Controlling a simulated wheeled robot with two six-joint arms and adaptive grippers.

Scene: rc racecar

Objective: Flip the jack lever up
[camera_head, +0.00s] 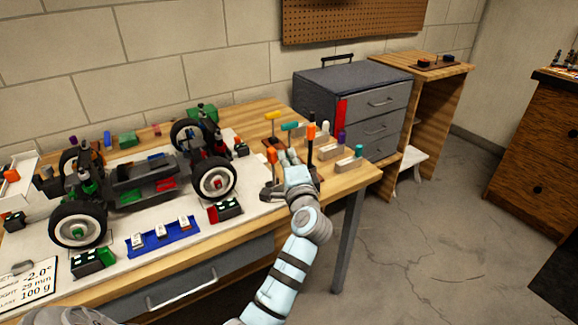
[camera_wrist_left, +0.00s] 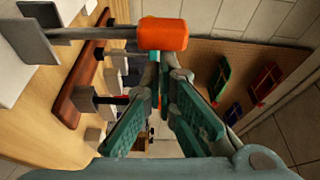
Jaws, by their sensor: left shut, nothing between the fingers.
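The jack's grey base (camera_head: 270,192) is low beside my left gripper and partly hidden by the arm. My right gripper is not in view.
The RC car (camera_head: 145,180) stands on the white mat on the bench. A tool rack with coloured handles (camera_head: 350,162) is close behind and right of the lever. A blue tray (camera_head: 162,238) lies in front of the car. A grey drawer cabinet (camera_head: 350,105) stands behind.

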